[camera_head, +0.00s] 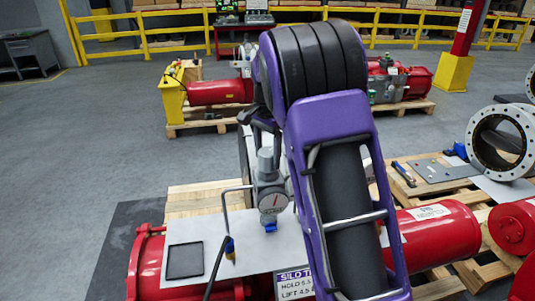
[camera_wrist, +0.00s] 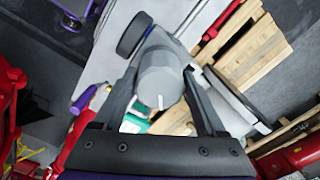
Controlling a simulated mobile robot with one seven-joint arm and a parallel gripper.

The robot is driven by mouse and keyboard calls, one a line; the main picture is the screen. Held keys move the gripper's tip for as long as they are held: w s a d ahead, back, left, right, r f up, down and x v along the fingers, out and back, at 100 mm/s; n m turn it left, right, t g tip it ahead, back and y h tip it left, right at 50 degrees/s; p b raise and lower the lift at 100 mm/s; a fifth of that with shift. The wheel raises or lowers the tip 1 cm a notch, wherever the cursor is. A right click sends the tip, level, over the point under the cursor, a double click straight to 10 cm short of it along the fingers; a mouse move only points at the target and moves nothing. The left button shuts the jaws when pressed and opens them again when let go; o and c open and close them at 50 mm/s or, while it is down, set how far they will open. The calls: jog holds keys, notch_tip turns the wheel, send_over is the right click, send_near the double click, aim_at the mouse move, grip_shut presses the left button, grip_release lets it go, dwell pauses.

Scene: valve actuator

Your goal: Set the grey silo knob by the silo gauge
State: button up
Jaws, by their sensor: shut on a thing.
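The grey silo knob (camera_wrist: 160,75) is a round cylinder with a white mark on its near edge in the wrist view. My gripper (camera_wrist: 162,84) has one finger on each side of it and is shut on it. In the head view the knob (camera_head: 265,160) stands upright on the grey regulator body, directly above the gauge. The silo gauge (camera_head: 272,203) has a pale round face with a reddish needle; its scale is too small to read. A dark round part (camera_wrist: 134,34), likely the gauge from the side, shows beyond the knob in the wrist view.
A sign (camera_head: 295,284) reading "SILO T", "HOLD 5.5" and "LIFT 4.5" is partly hidden by my arm. A black tray (camera_head: 185,260) lies on the pale plate (camera_head: 242,253). A grey pipe and a dark hose run beside the regulator. Red actuator cylinders (camera_head: 440,235) lie around it.

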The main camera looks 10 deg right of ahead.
aim_at(268, 151)
jog(key=o, duration=1.3)
notch_tip(268, 151, up, 17)
jog(key=shift+r, duration=0.2)
